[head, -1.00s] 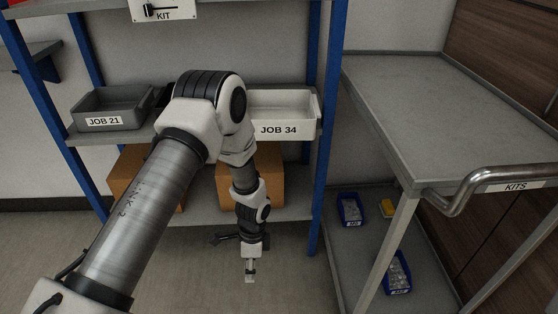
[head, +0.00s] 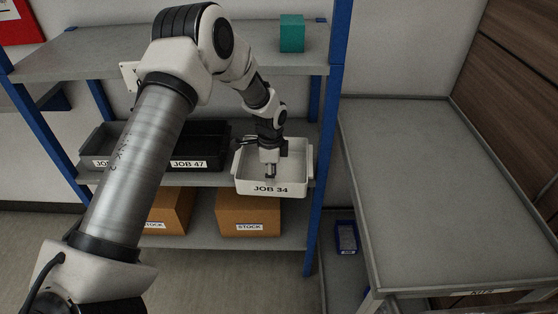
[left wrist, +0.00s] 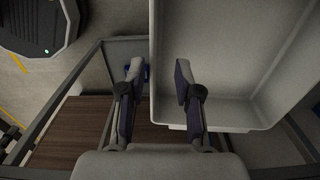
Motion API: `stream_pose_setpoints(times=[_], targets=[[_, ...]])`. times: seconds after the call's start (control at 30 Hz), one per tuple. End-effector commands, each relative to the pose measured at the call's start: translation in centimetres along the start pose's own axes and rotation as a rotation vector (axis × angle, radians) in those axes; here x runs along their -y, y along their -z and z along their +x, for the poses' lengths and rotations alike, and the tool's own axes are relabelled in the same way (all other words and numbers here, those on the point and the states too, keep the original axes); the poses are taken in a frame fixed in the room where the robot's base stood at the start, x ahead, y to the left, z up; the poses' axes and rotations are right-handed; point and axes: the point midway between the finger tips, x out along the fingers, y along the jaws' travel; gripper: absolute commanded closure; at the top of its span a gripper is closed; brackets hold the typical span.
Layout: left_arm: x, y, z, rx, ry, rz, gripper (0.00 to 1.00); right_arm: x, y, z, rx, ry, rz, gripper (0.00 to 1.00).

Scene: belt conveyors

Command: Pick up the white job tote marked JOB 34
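The white job tote marked JOB 34 (head: 298,187) sits on the middle shelf at its right end, its front label facing me. It also fills the right of the left wrist view (left wrist: 235,113). My left gripper (head: 270,174) points down at the tote in the head view, its tips near the front wall. In the left wrist view my left gripper (left wrist: 157,78) is open, with a tote wall showing between its fingers: one finger appears outside, the other inside. Whether either finger touches the wall cannot be told. My right gripper is not in view.
A black tote marked JOB 47 (head: 211,150) stands just left of the white tote. Another tote (head: 97,163) is partly behind my arm. A blue post (head: 325,130) rises close on the right. The grey cart top (head: 430,190) is bare. A teal box (head: 292,35) sits on the upper shelf.

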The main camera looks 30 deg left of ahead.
Motion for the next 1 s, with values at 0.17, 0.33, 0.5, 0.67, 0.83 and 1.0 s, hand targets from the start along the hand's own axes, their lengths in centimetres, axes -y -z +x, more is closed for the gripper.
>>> stream_pose_setpoints(times=[0.17,0.33,0.5,0.67,0.83,1.0], targets=[[0.0,0.1,2.9,0.003,-0.003,0.0,0.67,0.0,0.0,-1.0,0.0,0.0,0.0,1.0],[0.0,0.2,5.2,0.001,-0.001,0.0,0.67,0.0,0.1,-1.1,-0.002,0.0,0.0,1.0],[0.1,0.2,5.2,0.0,0.0,0.0,0.67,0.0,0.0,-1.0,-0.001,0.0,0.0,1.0],[0.1,0.2,5.2,0.0,0.0,0.0,1.0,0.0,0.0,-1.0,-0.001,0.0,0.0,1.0],[0.1,0.2,5.2,0.0,0.001,0.0,1.0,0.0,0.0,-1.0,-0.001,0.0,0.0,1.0],[0.1,0.2,5.2,0.0,0.0,-0.001,1.0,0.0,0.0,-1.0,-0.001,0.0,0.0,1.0]])
